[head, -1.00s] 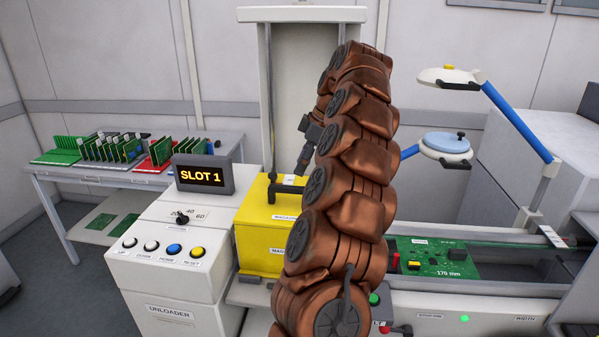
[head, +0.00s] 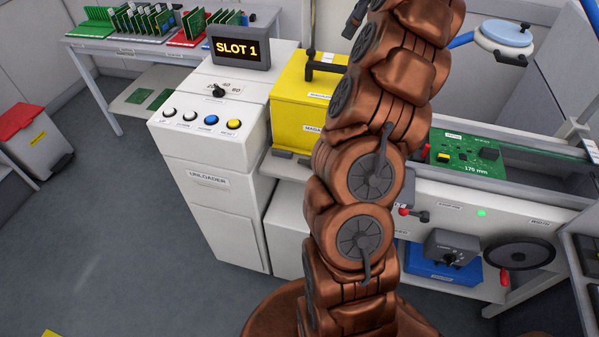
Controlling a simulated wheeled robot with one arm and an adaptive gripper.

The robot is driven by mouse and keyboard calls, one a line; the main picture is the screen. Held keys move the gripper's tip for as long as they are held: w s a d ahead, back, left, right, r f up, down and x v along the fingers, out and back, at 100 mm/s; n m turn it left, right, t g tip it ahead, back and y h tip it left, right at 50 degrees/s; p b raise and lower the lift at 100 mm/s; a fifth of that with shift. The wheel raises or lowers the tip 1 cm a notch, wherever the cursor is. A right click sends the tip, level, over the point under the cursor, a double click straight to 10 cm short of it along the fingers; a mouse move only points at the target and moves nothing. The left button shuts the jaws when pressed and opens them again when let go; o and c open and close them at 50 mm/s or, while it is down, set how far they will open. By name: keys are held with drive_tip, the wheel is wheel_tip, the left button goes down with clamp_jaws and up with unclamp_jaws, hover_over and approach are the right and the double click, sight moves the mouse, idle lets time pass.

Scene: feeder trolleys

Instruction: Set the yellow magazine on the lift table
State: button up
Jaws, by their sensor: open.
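The yellow magazine (head: 300,108), a box with a black handle (head: 322,66) on top, stands upright on a pale ledge (head: 285,166) with dark pads, right of the unloader cabinet. My arm hides its right side, and whether this ledge is the lift table I cannot tell. My gripper (head: 350,30) shows only partly as a dark shape at the top edge, above and right of the handle. It is open and appears apart from the handle.
The unloader (head: 208,180) carries buttons, a dial and a "SLOT 1" display (head: 241,48). A conveyor with a green board (head: 465,152) is at right, above a blue box (head: 440,262) and a handwheel (head: 519,254). A red-lidded bin (head: 30,140) stands left; the floor between is clear.

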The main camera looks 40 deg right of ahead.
drive_tip(key=s+a+f+m+g, duration=0.1)
drive_tip(key=a+g, duration=0.1)
drive_tip(key=a, duration=1.3)
drive_tip(key=s+a+f+g, duration=0.1)
drive_tip(key=a, duration=1.3)
drive_tip(key=s+a+f+m+g+h, duration=0.1)
drive_tip(key=s+a+f, duration=0.2)
drive_tip(key=s+a, duration=0.25)
drive_tip(key=s+a+f+m+g, duration=0.1)
drive_tip(key=s+a+f+m, duration=0.1)
drive_tip(key=s+a+f, duration=0.3)
drive_tip(key=s+f+m, duration=0.1)
drive_tip(key=s+f, duration=0.2)
drive_tip(key=s, duration=0.4)
drive_tip(key=s+f+m+h, duration=0.1)
drive_tip(key=s+f+m, duration=0.1)
drive_tip(key=s, duration=0.5)
drive_tip(key=shift+f+g, duration=0.3)
drive_tip(key=shift+f, duration=0.55)
drive_tip(key=shift+a, duration=0.1)
